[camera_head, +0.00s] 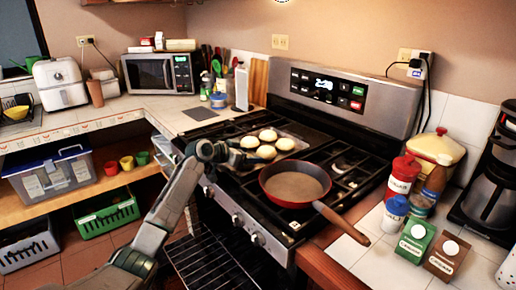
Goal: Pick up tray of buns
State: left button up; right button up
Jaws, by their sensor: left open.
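The tray (303,143) carries several pale round buns (268,135) and sits on the left part of the stove top. My left arm reaches up from the lower left, and its left gripper (250,159) is at the near-left edge of the tray, close to the front buns. The left gripper is open. Its fingers are small and dark here, so I cannot tell whether they touch the tray or reach around its edge. The near-left edge of the tray is partly hidden by the gripper. My right gripper is not in view.
A red frying pan (295,186) sits right of the tray, its wooden handle (341,222) projecting past the stove front. The oven door is open below, showing a rack (212,262). Bottles and small boxes (415,240) crowd the right counter. A dark board (200,113) lies left of the stove.

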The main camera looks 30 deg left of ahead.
pick_arm(q)
jog(key=c, duration=1.1)
jog(key=shift+r, duration=0.1)
jog(key=shift+c, duration=0.9)
